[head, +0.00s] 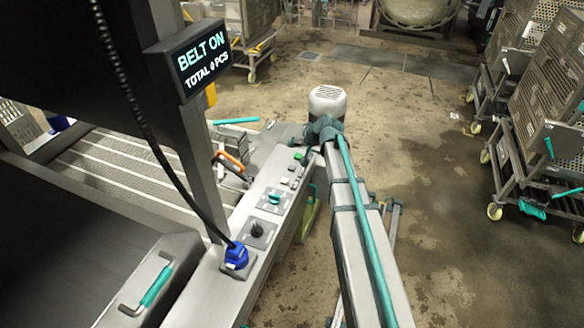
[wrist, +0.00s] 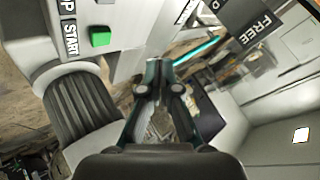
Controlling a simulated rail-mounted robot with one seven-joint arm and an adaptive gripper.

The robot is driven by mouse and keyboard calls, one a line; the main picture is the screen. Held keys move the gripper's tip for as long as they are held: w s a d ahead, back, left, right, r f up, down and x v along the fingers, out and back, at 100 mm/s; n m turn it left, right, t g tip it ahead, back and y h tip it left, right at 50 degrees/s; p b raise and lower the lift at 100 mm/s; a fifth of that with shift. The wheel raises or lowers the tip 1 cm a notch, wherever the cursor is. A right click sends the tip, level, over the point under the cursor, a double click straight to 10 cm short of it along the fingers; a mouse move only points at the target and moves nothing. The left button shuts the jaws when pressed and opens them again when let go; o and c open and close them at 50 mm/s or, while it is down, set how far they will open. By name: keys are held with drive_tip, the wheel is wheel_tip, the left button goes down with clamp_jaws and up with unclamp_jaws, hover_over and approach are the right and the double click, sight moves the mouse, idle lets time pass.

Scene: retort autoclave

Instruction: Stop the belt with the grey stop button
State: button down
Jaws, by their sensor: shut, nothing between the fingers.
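The control panel (head: 262,215) runs along the belt's right edge in the head view. A green button (head: 299,156) sits near its far end; it also shows in the wrist view (wrist: 100,36), beside a START label. A small pale button (head: 291,169) nearer along the panel appears to be the grey stop button. In the wrist view only a label ending in P shows at the top left edge, and no stop button can be made out. My gripper (wrist: 160,75) is shut and empty, apart from the green button. In the head view its fingers cannot be picked out.
The display (head: 196,60) reads BELT ON, TOTAL 0 PCS. A teal switch (head: 273,198), a black knob (head: 257,230) and a blue plug (head: 236,256) stand on the panel. An orange handle (head: 231,161) rises beside it.

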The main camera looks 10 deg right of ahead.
sight(293, 168)
wheel_tip(293, 168, down, 8)
drive_tip(key=b, duration=0.3)
drive_tip(key=shift+f+b, duration=0.35)
drive_tip(key=shift+b, duration=0.1)
drive_tip(key=shift+f, duration=0.1)
idle(1.2)
drive_tip(key=shift+f+b, duration=0.35)
drive_tip(key=shift+b, duration=0.2)
drive_tip(key=shift+f+b, duration=0.5)
idle(0.6)
drive_tip(key=shift+r, duration=0.1)
idle(0.3)
drive_tip(key=shift+r+p, duration=0.35)
drive_tip(key=shift+r, duration=0.5)
drive_tip(key=shift+r+p, duration=0.95)
drive_tip(key=shift+r, duration=1.55)
